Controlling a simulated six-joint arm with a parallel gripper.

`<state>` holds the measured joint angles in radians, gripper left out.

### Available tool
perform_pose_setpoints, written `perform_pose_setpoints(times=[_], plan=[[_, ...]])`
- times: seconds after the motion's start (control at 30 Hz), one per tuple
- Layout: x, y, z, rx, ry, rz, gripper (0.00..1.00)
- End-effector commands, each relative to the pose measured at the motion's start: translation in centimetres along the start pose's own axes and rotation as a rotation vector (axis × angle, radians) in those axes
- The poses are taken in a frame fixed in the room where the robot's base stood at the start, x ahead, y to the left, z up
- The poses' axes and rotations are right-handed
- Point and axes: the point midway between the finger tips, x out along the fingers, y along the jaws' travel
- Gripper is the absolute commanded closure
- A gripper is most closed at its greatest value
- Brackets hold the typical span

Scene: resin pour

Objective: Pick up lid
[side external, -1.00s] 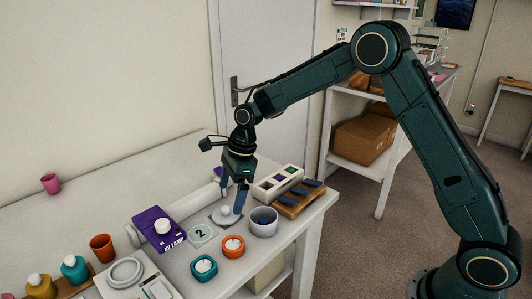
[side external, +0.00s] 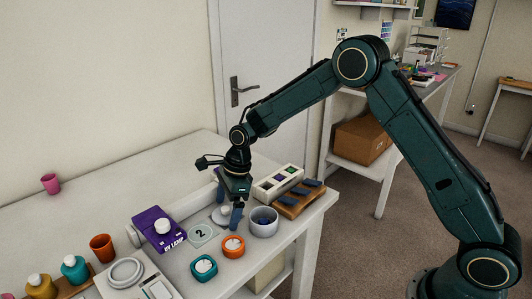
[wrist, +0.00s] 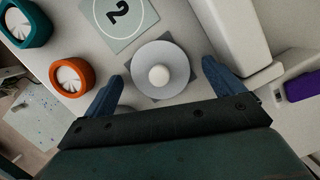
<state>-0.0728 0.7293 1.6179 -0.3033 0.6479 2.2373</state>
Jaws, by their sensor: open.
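The lid (wrist: 175,61) is a light grey disc with a white round knob, lying on a darker square pad (wrist: 137,91). In the side view the lid (side external: 217,219) is on the white table, partly hidden by my fingers. My gripper (wrist: 161,72) is open, with one blue finger on either side of the lid. In the side view my gripper (side external: 229,208) is low over the lid, pointing down. The wrist view shows a gap between each fingertip and the knob. I cannot tell how high the fingertips are above the table.
A "2" card (side external: 201,235), an orange dial (side external: 233,246) and a teal dial (side external: 204,267) lie in front. A purple UV lamp box (side external: 153,228) is left. A wooden rack (side external: 291,207) is behind right.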

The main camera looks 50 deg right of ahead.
Motion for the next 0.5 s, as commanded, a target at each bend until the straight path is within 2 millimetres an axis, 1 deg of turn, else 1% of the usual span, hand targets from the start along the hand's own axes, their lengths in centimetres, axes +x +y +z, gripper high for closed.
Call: perform_pose_setpoints(times=[0.03,0.07,0.2,0.27,0.3,0.5], plan=[[-0.02,-0.01,0.00,0.000,0.000,0.000,0.07],[-0.02,-0.01,0.00,0.000,0.000,0.000,0.11],[-0.03,-0.01,0.01,0.000,0.000,0.000,0.38],[-0.03,-0.01,0.00,0.000,0.000,0.000,0.50],[-0.03,-0.01,0.00,0.000,0.000,0.000,0.54],[-0.03,-0.01,0.01,0.000,0.000,0.000,0.54]])
